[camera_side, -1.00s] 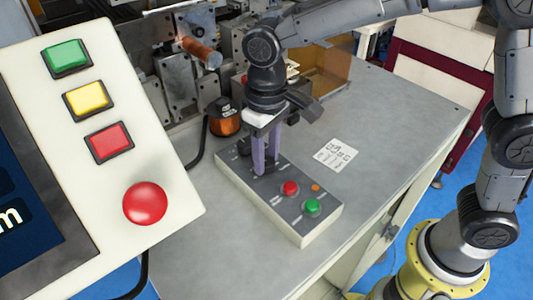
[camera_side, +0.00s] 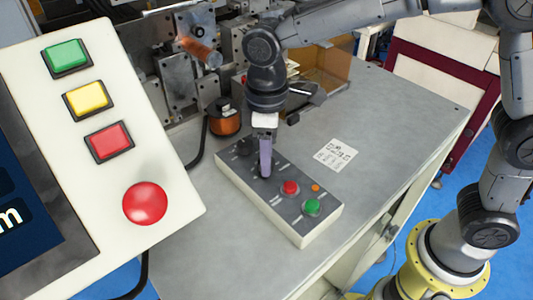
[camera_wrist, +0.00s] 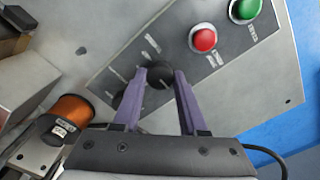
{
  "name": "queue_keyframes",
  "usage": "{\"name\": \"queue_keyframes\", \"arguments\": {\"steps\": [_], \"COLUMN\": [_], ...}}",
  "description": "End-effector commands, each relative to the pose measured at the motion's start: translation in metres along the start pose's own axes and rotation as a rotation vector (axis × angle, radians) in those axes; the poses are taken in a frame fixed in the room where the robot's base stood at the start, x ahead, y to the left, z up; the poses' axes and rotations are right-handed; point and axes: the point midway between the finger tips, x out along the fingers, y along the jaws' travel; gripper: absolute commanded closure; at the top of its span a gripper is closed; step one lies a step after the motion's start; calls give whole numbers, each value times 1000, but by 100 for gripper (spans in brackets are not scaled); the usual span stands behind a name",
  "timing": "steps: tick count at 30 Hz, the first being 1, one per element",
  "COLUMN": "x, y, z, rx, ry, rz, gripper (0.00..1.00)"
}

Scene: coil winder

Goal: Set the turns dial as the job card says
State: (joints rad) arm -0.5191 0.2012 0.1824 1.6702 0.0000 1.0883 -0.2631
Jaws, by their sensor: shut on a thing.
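A grey-topped control box (camera_side: 297,214) lies on the bench in the side view. My gripper (camera_side: 265,173) points down at the middle of it, one finger hiding the other. In the wrist view, my gripper's purple fingers (camera_wrist: 163,76) are closed on a black dial (camera_wrist: 159,75), one on each side. A second black dial (camera_side: 245,148) sits farther along the box; in the wrist view it is partly hidden behind a finger. The dial labels are too small to read. The white job card (camera_side: 335,154) lies flat beside the box, its print unreadable.
A red button (camera_side: 290,188), a green button (camera_side: 312,206) and a small orange lamp (camera_side: 315,188) are on the box near my gripper. A copper wire spool (camera_side: 224,120) stands behind it. A large button panel (camera_side: 100,190) fills the left foreground. The bench right of the card is clear.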

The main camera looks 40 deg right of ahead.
Motion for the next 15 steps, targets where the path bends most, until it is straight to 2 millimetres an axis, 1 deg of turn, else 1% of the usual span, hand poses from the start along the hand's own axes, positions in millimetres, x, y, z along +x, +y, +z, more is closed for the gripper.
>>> {"name": "queue_keyframes", "arguments": {"steps": [11, 12, 14, 15], "x": [-2, -2, -2, -1], "y": [0, 0, 0, 0], "z": [0, 0, 0, 0], "rx": [-4, -4, -4, -4], "ry": [3, 3, 3, 3], "rz": [1, 1, 1, 1], "gripper": [100, 55, 44, 37]}}
